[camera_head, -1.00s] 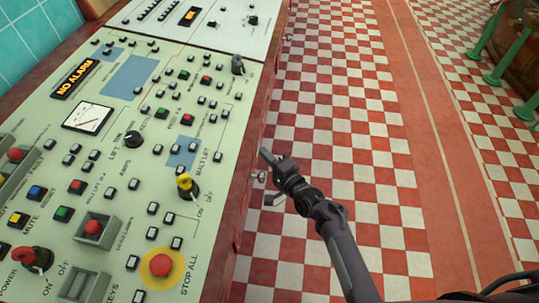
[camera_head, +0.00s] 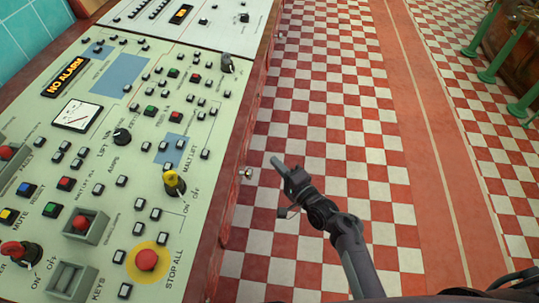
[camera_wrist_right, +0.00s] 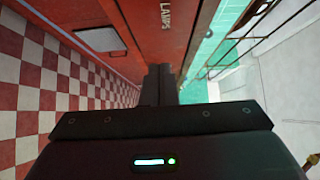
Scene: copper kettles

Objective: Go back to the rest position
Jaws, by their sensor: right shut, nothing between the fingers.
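My right gripper (camera_head: 279,166) is over the red and white checkered floor, just right of the control desk (camera_head: 128,190) in the head view. Its fingers are shut and empty, and they touch nothing that I can see. In the right wrist view the closed dark fingers (camera_wrist_right: 160,88) point ahead along a red panel marked LAMPS. My left gripper does not show.
The desk carries a yellow knob (camera_head: 174,184), a red stop button (camera_head: 146,260) and many small buttons. A small metal knob (camera_head: 247,173) sticks out of its red side near my gripper. Green legs (camera_head: 482,40) stand at the far right. The floor between is clear.

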